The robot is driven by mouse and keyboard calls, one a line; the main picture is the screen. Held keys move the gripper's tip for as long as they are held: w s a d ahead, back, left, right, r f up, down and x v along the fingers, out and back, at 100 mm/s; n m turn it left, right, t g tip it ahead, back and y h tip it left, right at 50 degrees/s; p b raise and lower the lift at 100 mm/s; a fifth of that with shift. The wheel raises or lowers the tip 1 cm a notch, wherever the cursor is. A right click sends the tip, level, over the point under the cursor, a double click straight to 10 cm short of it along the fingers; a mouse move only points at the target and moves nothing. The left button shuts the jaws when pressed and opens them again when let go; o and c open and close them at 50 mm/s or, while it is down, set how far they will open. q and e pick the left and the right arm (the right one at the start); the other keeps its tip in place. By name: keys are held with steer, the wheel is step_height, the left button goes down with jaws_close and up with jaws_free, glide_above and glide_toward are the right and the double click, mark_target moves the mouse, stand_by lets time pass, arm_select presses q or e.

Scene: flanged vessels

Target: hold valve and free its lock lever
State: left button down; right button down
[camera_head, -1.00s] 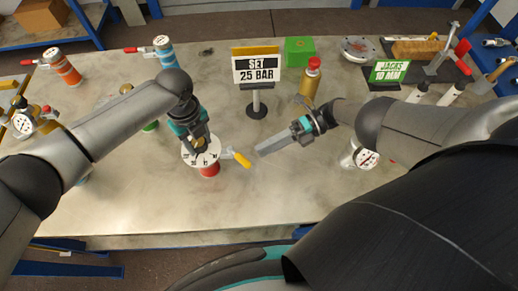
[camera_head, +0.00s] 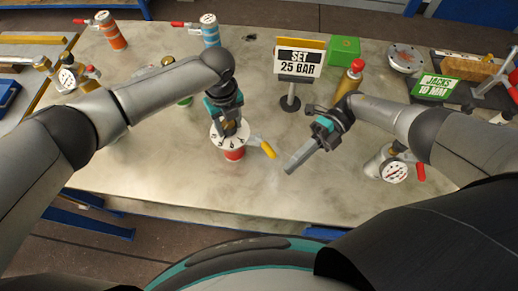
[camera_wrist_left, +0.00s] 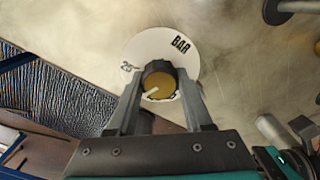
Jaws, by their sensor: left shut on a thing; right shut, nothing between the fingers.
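The valve has a round white dial (camera_head: 231,137) with dark marks, a red base (camera_head: 234,155) and a yellow lever (camera_head: 265,147) sticking out to the right. My left gripper (camera_head: 230,126) comes down from above and is shut on the valve's brass knob. In the left wrist view the knob (camera_wrist_left: 160,84) sits between the fingers, and the dial (camera_wrist_left: 150,45) reads "BAR" and "25". My right gripper (camera_head: 290,168) is shut and empty, its tip just right of and below the lever's end, with a small gap seen between them.
A "SET 25 BAR" sign (camera_head: 300,63) stands behind the valve. The table front is clear.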

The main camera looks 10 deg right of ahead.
steer(key=s+a+r+n+g+h, duration=0.1)
steer(key=s+a+n+g+h, duration=0.15)
steer(key=s+g+h, duration=0.3)
steer(key=t+h, duration=1.6)
steer(key=t, duration=0.1)
glide_toward(267, 153)
steer(key=x, duration=0.6)
steer(key=shift+w+f+n, duration=0.3)
steer(key=shift+f+n, duration=0.05)
steer(key=shift+f, duration=0.05)
steer(key=shift+s+d+y, duration=0.1)
steer(key=shift+d+y, duration=0.15)
steer(key=shift+d, duration=0.1)
